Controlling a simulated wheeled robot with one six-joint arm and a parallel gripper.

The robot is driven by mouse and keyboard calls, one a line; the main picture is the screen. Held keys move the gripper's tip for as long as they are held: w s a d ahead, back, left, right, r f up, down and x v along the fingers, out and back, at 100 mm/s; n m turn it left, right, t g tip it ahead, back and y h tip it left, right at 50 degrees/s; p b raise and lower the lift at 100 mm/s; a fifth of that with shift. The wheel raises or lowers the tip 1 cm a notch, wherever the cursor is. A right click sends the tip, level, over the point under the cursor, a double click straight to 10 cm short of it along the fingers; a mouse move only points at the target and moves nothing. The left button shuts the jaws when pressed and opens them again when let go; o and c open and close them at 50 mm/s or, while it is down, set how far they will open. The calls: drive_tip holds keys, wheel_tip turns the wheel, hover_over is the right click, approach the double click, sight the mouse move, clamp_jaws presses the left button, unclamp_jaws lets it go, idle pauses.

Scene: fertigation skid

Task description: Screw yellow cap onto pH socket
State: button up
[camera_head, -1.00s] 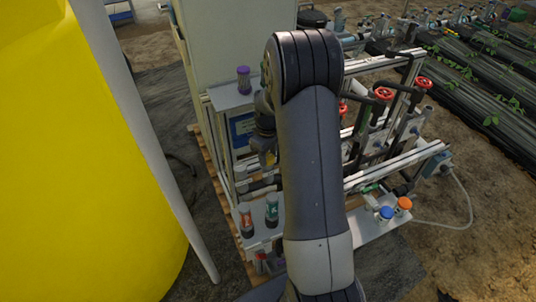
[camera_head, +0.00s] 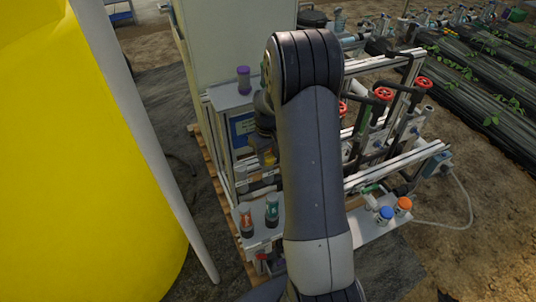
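A small yellow piece (camera_head: 269,158), which looks like the yellow cap, shows just below my dark wrist, left of my large grey arm link. My gripper (camera_head: 267,150) is at this spot, close above the pipework on the left part of the skid. Its fingers are too small and dark to make out, so I cannot tell whether they are shut on the yellow piece. The pH socket cannot be made out; my arm hides the middle of the skid.
A purple-capped bottle (camera_head: 243,80) stands on the upper shelf. Bottles with orange-red (camera_head: 246,220) and green (camera_head: 272,211) labels stand on the lower shelf. Blue (camera_head: 385,214) and orange (camera_head: 404,204) caps sit at right. Red valve handwheels (camera_head: 383,94) stand behind. A yellow tank (camera_head: 80,170) fills the left.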

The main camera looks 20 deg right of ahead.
drive_tip(key=shift+o, duration=1.4)
drive_tip(key=shift+r, duration=0.15)
drive_tip(key=shift+r+p, duration=1.55)
drive_tip(key=shift+r, duration=0.6)
drive_tip(key=shift+o, duration=0.2)
drive_tip(key=o, duration=0.5)
drive_tip(key=shift+o, duration=0.2)
wheel_tip(320, 180, up, 9)
drive_tip(key=p, duration=0.6)
